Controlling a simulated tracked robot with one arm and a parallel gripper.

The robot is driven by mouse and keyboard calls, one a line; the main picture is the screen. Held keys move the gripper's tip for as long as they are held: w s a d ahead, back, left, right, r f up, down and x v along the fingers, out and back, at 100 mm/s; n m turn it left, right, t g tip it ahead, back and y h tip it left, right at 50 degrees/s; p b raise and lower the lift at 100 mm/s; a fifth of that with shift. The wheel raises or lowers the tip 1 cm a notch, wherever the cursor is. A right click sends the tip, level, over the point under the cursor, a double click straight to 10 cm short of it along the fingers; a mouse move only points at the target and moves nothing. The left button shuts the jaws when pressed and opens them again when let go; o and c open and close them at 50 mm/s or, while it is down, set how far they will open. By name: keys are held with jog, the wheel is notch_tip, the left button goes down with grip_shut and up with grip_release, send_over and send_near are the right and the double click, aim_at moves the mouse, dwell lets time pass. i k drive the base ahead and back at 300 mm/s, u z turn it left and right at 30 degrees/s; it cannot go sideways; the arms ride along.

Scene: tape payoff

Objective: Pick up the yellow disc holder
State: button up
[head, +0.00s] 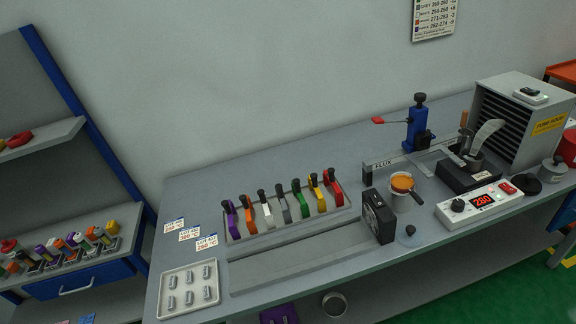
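The yellow disc holder (319,197) stands in a grey rack (240,237) on the workbench, in a row of similar coloured holders with black knobs on top. It is between the green holder (299,199) on its left and the red holder (335,191) on its right. Its lower end is hidden by the rack or too small to make out. My gripper is not in view.
The workbench (225,194) also bears a white tray (187,289) of small grey pieces, a black box-like device (379,216), a cup of orange material (402,184) and a controller reading 260 (483,202). The bench is clear behind the rack. A shelf unit (90,278) stands left.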

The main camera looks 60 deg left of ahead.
aim_at(316, 188)
jog(key=u, duration=0.5)
jog(key=i, duration=1.35)
jog(key=u, duration=0.55)
